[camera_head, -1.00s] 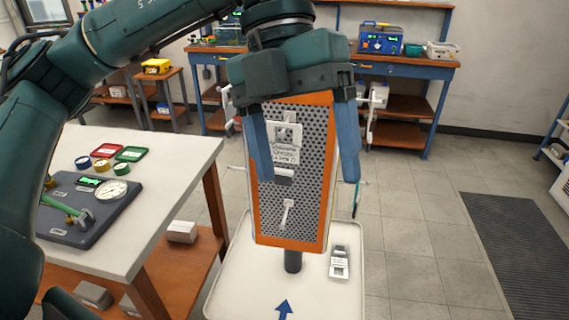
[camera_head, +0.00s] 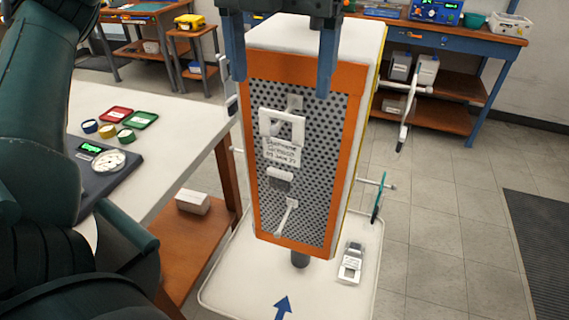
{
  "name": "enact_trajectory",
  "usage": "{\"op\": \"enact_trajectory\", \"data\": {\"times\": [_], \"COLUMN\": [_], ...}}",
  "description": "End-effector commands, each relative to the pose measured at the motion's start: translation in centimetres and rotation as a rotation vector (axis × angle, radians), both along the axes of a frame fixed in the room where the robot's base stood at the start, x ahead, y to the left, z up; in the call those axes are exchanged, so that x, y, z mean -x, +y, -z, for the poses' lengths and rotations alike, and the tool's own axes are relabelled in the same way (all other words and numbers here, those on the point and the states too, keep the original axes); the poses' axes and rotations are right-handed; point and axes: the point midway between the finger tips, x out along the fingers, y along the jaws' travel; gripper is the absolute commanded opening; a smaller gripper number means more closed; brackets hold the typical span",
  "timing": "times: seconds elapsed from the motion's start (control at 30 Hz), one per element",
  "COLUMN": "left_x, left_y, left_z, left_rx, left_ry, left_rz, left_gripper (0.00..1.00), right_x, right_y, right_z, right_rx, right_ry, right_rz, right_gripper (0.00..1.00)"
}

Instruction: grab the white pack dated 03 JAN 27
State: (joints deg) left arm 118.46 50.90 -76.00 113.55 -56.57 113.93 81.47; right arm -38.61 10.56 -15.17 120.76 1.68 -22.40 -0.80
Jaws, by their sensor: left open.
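A white pack (camera_head: 282,152) hangs on the front of an orange-framed perforated panel (camera_head: 300,190). It has a square white loop at its top and a printed label below. The label's last line appears to read 03 JAN 27, but the print is small. My left gripper (camera_head: 281,88) is open and empty, pointing down at the panel's upper edge. Its two blue fingers are spread, with their tips above the pack in the picture and apart from it. My right gripper is not in view.
Below the pack are a small grey-white holder (camera_head: 280,179) and a white hook (camera_head: 287,215). A grey-white item (camera_head: 350,263) lies on the white base (camera_head: 245,275). A white-topped table (camera_head: 185,140) stands close at left. Floor at right is clear.

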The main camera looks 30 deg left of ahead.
Motion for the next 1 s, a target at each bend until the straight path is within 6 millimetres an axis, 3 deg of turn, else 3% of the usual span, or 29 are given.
{"op": "enact_trajectory", "data": {"times": [0.03, 0.37, 0.63, 0.93, 1.0], "left_x": [0.0, -0.1, -0.3, -0.3, -0.3], "left_y": [0.0, 0.0, 0.1, 0.1, 0.1], "left_z": [1.2, 3.9, 7.7, 8.4, 8.4], "left_rx": [0.001, 0.0, 0.002, 0.003, 0.003], "left_ry": [0.002, 0.001, 0.002, 0.0, 0.0], "left_rz": [0.001, 0.001, 0.0, 0.001, 0.001], "left_gripper": [0.8, 0.8, 0.8, 0.8, 0.76], "right_x": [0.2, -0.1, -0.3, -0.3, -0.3], "right_y": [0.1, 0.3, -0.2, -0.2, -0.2], "right_z": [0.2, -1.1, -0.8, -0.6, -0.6], "right_rx": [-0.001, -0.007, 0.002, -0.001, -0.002], "right_ry": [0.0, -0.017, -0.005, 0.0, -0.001], "right_rz": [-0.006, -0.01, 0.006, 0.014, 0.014], "right_gripper": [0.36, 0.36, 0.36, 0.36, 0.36]}}
